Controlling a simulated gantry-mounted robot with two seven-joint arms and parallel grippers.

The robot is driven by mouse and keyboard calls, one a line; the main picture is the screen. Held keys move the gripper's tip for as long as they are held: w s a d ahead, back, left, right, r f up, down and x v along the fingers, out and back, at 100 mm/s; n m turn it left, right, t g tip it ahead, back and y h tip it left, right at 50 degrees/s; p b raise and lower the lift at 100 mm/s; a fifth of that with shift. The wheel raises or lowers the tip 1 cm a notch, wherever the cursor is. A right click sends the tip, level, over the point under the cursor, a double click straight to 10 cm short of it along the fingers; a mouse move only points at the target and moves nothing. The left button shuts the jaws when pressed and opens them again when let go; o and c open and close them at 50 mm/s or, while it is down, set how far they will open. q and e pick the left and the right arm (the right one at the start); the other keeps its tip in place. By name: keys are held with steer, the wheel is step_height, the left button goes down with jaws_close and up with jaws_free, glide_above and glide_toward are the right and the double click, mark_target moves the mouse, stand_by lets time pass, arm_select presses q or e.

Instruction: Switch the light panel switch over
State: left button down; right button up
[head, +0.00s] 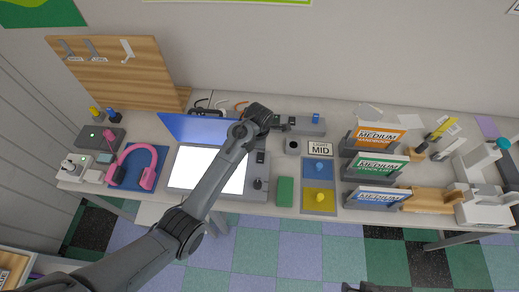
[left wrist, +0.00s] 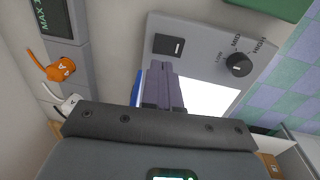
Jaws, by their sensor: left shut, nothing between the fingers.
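The light panel (head: 205,170) is a bright white plate with a grey control strip along its right side. Its switch (left wrist: 168,46), a dark rocker with a small white mark, shows in the left wrist view; which way it is set I cannot tell. In the head view the switch (head: 261,157) lies just below my left wrist. My left gripper (left wrist: 160,66) is shut and empty, its fingertips close to the switch; whether they touch it I cannot tell.
A blue panel (head: 195,128) stands behind the light panel. A green block (head: 285,191), blue and yellow pads (head: 319,198) and several card holders (head: 375,167) lie to the right. A pink headset (head: 147,178) is left. An orange cable plug (left wrist: 60,68) lies behind.

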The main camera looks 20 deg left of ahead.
mark_target(259, 154)
arm_select(q)
steer(key=f, duration=0.3)
steer(key=shift+w+a+f+p, duration=0.1)
steer(key=shift+w+f+p, duration=0.1)
steer(key=shift+f+p, duration=0.15)
steer(key=shift+w+f, duration=0.15)
steer(key=shift+f, duration=0.8)
arm_select(e)
steer(key=shift+d+r, duration=0.15)
steer(key=shift+r, duration=0.3)
arm_select(q)
steer(key=shift+f+b, duration=0.15)
steer(key=shift+b, duration=0.15)
steer(key=shift+w+a+b, duration=0.1)
steer(key=shift+b, duration=0.3)
steer(key=shift+f, duration=0.15)
arm_select(e)
steer(key=shift+w+a+f, duration=0.35)
steer(key=shift+a+f, duration=0.2)
steer(key=shift+f, duration=0.1)
steer(key=shift+r, duration=0.15)
